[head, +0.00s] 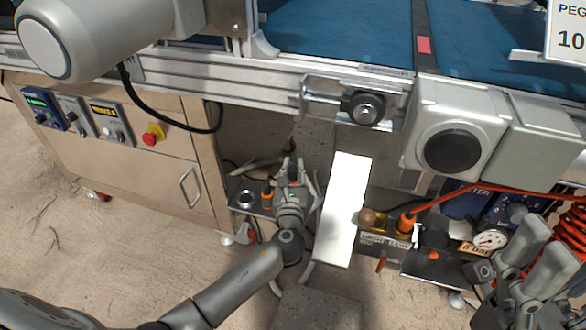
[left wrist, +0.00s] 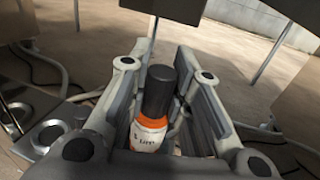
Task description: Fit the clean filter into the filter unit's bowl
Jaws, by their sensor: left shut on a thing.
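My left gripper (head: 291,178) is below the conveyor edge, beside a small holder board (head: 239,207). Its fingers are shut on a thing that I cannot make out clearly. An upright orange and white bottle with a black cap (left wrist: 158,105) shows in front of the fingers in the left wrist view. In the head view an orange item (head: 267,195) stands just left of the gripper. A blue unit (head: 465,200) lettered "TER" stands at the right; its bowl cannot be told clearly. I cannot identify the clean filter. My right gripper (head: 525,265) is at the lower right, apart from these things.
A white panel (head: 343,210) stands right of my left gripper. Further right are a board with brass blocks (head: 385,243), a pressure gauge (head: 490,239) and an orange hose (head: 500,190). The conveyor rail (head: 200,68) hangs above; a control cabinet (head: 130,160) stands left.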

